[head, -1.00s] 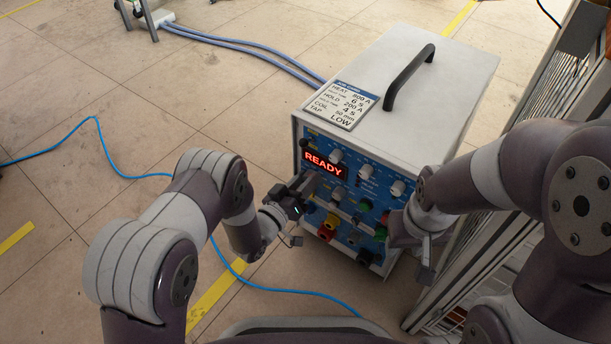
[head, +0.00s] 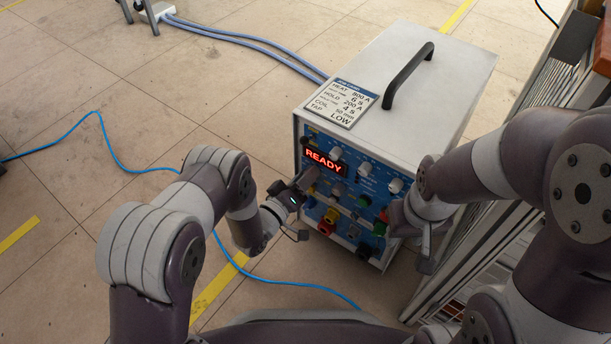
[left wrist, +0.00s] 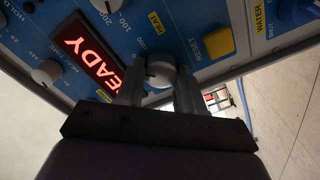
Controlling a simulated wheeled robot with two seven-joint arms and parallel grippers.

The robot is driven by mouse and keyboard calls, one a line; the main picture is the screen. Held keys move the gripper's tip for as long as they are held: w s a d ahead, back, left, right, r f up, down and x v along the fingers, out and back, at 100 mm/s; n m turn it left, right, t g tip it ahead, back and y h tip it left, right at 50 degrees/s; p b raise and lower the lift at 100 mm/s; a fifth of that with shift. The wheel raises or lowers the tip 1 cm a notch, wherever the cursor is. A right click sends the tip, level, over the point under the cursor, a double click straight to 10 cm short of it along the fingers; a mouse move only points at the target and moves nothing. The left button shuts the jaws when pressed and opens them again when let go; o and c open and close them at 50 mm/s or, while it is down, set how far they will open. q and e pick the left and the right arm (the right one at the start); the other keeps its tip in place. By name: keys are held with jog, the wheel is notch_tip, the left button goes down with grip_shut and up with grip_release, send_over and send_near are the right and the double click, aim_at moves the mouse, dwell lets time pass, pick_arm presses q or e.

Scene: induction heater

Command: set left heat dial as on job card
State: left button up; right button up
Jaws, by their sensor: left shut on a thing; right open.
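The white induction heater (head: 440,75) stands on the floor with its blue front panel facing me. The job card (head: 343,103) on its top reads HEAT with a small figure in A that is hard to read, HOLD 200 A and TAP LOW. My left gripper (head: 309,178) is at the panel's left side, just below the red READY display (head: 324,160). In the left wrist view its fingers (left wrist: 158,88) are shut on a pale round dial (left wrist: 160,70), near a yellow HEAT label (left wrist: 155,22). The dial's pointer setting cannot be read. My right gripper (head: 426,258) is open beside the panel's right edge.
The yellow RESET button (left wrist: 218,43) is close to the left fingers. A slatted metal rack (head: 490,220) stands close on the right. A blue cable (head: 120,155) crosses otherwise open floor on the left.

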pick_arm(q)
jog(key=shift+s+f, duration=0.1)
jog(key=o, duration=1)
jog(key=shift+o, duration=0.2)
